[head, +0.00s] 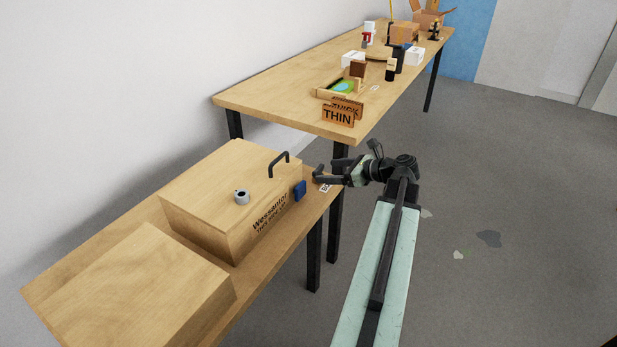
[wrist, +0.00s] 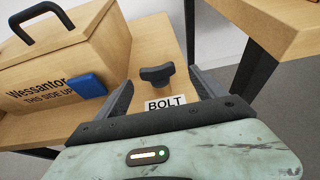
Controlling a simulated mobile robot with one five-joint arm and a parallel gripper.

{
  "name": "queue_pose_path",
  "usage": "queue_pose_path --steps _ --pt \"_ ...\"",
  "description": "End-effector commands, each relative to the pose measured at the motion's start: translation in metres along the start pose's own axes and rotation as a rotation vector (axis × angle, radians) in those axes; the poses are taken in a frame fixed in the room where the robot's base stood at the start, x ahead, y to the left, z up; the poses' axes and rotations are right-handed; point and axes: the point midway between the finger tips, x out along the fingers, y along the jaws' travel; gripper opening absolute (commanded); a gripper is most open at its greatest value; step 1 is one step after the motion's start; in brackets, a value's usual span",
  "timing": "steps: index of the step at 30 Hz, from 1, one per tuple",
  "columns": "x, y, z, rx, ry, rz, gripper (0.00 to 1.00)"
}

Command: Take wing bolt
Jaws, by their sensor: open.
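The wing bolt (wrist: 157,75) is a small black winged knob. In the wrist view it stands on the wooden table, just behind a white label reading BOLT (wrist: 165,103). My gripper (wrist: 161,77) is open and empty, with one finger to the left of the bolt and one to the right. I cannot tell how far above or short of the bolt the fingertips are. In the head view my gripper (head: 320,174) is over the right end of the near table, and I cannot make out the bolt there.
A wooden box (head: 215,225) marked Wessantor, with a black handle (head: 279,164), blue latch (head: 300,190) and grey ring (head: 241,197), stands left of my gripper. Another wooden box (head: 135,290) is nearer. A second table (head: 270,103) with several objects lies beyond. Floor at right is open.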

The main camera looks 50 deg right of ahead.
Motion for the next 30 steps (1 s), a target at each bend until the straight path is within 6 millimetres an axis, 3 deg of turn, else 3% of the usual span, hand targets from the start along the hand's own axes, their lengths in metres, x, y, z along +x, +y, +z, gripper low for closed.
queue_pose_path --steps 14,21,28,30 --pt "0.036 0.002 0.0 -0.003 0.001 0.003 0.8" --pt "0.077 0.004 -0.002 -0.004 0.002 0.005 0.8" --pt "0.08 0.005 0.001 -0.003 0.001 0.003 0.8" --pt "0.08 0.005 0.002 -0.003 0.001 0.003 0.63"
